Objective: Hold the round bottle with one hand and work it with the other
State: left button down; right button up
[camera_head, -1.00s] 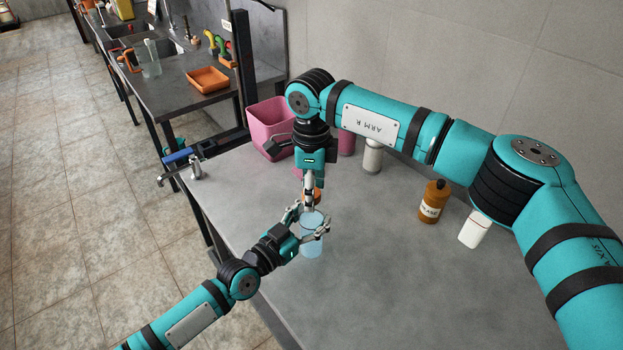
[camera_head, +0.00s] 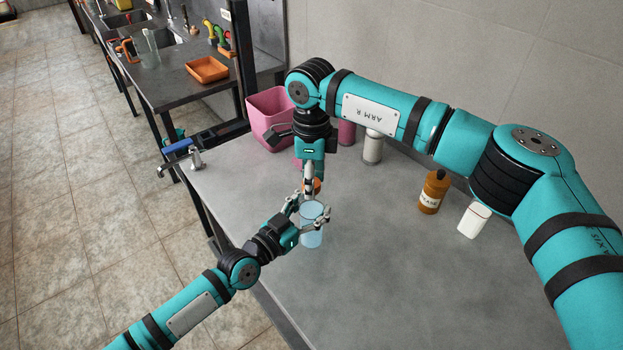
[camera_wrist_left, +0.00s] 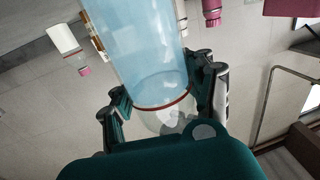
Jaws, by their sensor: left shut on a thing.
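A light blue, see-through round bottle (camera_head: 312,236) stands at the left part of the grey table. My left gripper (camera_head: 312,216) is shut on its side. In the left wrist view the bottle (camera_wrist_left: 143,55) fills the space between the fingers of my left gripper (camera_wrist_left: 160,105), with a thin red ring around it. My right gripper (camera_head: 311,188) points down just above and behind the bottle's top. An orange piece (camera_head: 313,184) shows by its fingertips. Whether those fingers are shut on it is hidden.
A pink bin (camera_head: 268,112), a pink jar (camera_head: 346,132) and a grey-white jar (camera_head: 373,150) stand along the wall. The front middle of the table (camera_head: 400,280) is clear.

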jog(key=o, duration=0.3)
jog(key=shift+o, duration=0.2)
notch_tip(320, 180, up, 12)
dwell(0.4)
pick_arm(q)
jog(key=shift+c, duration=1.8)
grip_release()
jog(key=shift+s+a, duration=0.1)
jog(key=v, duration=1.2)
